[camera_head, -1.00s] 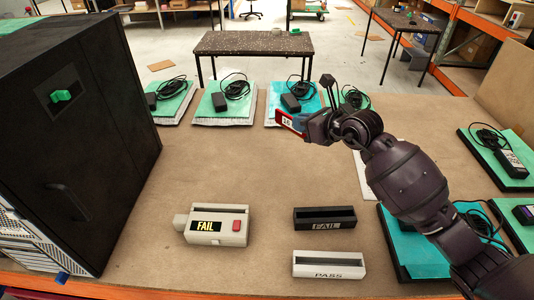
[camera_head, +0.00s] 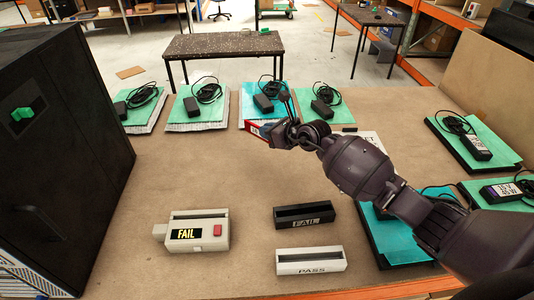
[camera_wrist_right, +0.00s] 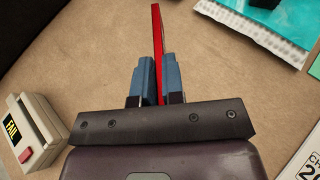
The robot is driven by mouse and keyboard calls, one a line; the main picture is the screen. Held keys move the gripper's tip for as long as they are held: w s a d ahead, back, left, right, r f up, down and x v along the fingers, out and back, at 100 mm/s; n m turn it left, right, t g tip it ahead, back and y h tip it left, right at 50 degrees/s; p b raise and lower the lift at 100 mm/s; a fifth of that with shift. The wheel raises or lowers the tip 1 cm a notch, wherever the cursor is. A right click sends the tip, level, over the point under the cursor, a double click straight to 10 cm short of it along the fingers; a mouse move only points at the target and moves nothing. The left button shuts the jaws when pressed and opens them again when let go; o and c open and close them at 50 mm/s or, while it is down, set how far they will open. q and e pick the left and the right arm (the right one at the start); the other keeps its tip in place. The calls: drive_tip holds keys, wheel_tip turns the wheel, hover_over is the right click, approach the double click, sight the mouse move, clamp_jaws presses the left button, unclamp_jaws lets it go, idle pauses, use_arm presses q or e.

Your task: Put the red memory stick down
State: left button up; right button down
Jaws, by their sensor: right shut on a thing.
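The red memory stick (camera_head: 255,131) is held at the tip of my right gripper (camera_head: 277,131), above the brown table in the middle back. In the right wrist view the stick (camera_wrist_right: 157,45) stands edge-on between the two blue fingers of the gripper (camera_wrist_right: 157,75), which are shut on it. Part of the stick is hidden by the fingers. It looks raised off the table, but the exact height is hard to tell. My left gripper is not in view.
A beige tester (camera_head: 198,231) reading FAIL sits front left. A black FAIL tray (camera_head: 304,216) and a white PASS tray (camera_head: 311,262) stand right of it. Chargers on teal and green pads line the back and right. A black cabinet (camera_head: 60,130) fills the left. The middle table is clear.

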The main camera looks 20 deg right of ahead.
wheel_tip(320, 180, down, 9)
drive_tip(key=shift+f+b, duration=0.1)
drive_tip(key=shift+b, duration=0.85)
drive_tip(key=shift+f, duration=0.1)
drive_tip(key=c, duration=1.2)
unclamp_jaws()
